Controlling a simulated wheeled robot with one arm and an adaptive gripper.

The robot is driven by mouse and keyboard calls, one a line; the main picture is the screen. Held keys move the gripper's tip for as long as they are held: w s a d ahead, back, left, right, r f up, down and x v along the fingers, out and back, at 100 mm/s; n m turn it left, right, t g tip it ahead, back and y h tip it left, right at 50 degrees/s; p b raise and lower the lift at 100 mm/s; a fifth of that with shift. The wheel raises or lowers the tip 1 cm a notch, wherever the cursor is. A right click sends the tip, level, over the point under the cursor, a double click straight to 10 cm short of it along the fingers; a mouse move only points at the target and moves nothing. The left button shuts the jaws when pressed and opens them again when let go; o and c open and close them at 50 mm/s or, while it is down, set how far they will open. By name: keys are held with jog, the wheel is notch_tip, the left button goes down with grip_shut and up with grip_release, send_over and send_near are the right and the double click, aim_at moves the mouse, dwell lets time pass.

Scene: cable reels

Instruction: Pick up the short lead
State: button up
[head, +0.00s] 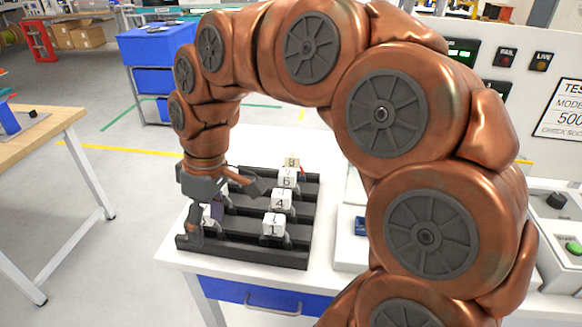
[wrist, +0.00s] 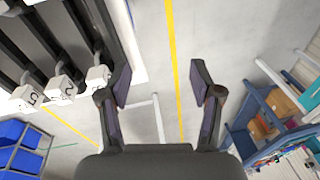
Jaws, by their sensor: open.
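My gripper (head: 222,206) is open over the left part of a black slotted rack (head: 250,255) on a white bench. In the wrist view my gripper (wrist: 160,80) has its fingers wide apart with nothing between them but floor behind. White numbered blocks sit along the rack's bars, among them the block marked 1 (head: 273,226), the block marked 4 (head: 280,200) and the block marked 6 (head: 287,178). In the wrist view one white block (wrist: 97,77) is close beside the left finger. I cannot tell which item is the short lead.
The white bench (head: 180,256) has a blue drawer (head: 255,296) below. A panel with a test sign (head: 565,110) stands at the right. A wooden table (head: 50,130) is at the left and blue bins (head: 155,48) stand behind. Open floor lies between them.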

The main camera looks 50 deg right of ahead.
jog(key=w+d+r+n+t+y, duration=0.1)
jog(key=w+d+r+n, duration=0.15)
jog(key=w+d, duration=0.6)
jog(key=t+p, duration=0.1)
jog(key=t, duration=0.1)
send_over(293, 155)
jog(key=s+d, duration=0.2)
notch_tip(293, 155, down, 6)
jog(key=shift+w+a+f+m+p, duration=0.2)
jog(key=shift+f+p, duration=0.15)
jog(key=shift+f, duration=0.15)
jog(key=shift+w+a+f+m+p, duration=0.1)
jog(key=shift+w+a+f+p, duration=0.1)
jog(key=shift+f+p, duration=0.25)
jog(key=shift+w+a+f+m+p, duration=0.2)
jog(key=shift+f+p, duration=0.1)
jog(key=shift+f, duration=0.25)
jog(key=shift+w+a+f+t+p, duration=0.15)
jog(key=shift+w+f+p, duration=0.1)
jog(key=shift+f, duration=0.55)
jog(key=shift+w+a+f+t+p, duration=0.15)
jog(key=shift+w+f+p, duration=0.1)
jog(key=shift+f, duration=0.5)
grip_shut()
